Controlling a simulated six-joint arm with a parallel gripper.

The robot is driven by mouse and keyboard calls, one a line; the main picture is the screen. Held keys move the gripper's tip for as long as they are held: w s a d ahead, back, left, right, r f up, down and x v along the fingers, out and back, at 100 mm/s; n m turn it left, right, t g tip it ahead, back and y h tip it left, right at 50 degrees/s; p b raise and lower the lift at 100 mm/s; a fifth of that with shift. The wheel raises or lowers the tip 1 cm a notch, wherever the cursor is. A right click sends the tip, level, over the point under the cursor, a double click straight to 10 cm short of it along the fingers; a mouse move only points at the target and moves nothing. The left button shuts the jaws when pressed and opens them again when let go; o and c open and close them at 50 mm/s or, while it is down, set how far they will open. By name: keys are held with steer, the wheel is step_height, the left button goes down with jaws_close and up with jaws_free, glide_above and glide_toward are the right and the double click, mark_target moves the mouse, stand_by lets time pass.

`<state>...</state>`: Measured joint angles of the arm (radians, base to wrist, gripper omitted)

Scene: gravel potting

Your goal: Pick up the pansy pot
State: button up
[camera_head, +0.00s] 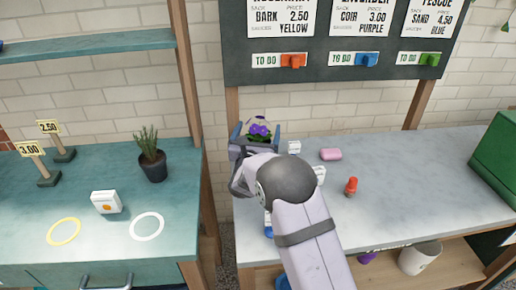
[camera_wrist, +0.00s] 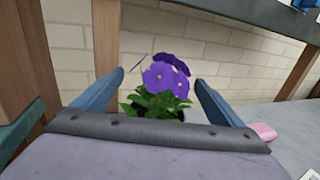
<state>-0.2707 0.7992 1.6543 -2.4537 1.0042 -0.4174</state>
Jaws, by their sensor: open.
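The pansy pot shows purple pansy flowers (camera_wrist: 165,78) and green leaves between my gripper's blue fingers in the wrist view. The dark pot (camera_wrist: 128,108) is mostly hidden behind my gripper's front edge. In the head view the purple flowers (camera_head: 258,130) show just beyond my gripper (camera_head: 256,132), at the back left of the grey counter. My gripper (camera_wrist: 162,98) is open, with one finger on each side of the plant. A gap shows between the leaves and each finger.
The grey counter (camera_head: 400,185) holds a pink block (camera_head: 330,154), a red-orange bottle (camera_head: 351,187) and small white items near my arm. A wooden post (camera_head: 186,100) stands to the left. The teal bench (camera_head: 90,190) holds a rosemary-like potted plant (camera_head: 152,160).

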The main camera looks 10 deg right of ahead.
mark_target(259, 139)
steer(key=shift+f, duration=0.7)
step_height(259, 139, down, 4)
steer(key=shift+r+p, duration=0.1)
steer(key=shift+p, duration=0.25)
steer(key=shift+x, duration=0.95)
steer(key=shift+w+d, duration=0.2)
steer(key=shift+w, duration=0.35)
steer(key=shift+r, duration=0.15)
steer(key=c, duration=1.4)
steer(key=shift+c, duration=0.2)
steer(key=shift+r, duration=0.1)
step_height(259, 139, up, 10)
steer(key=shift+f+b, duration=0.1)
steer(key=shift+b, duration=0.35)
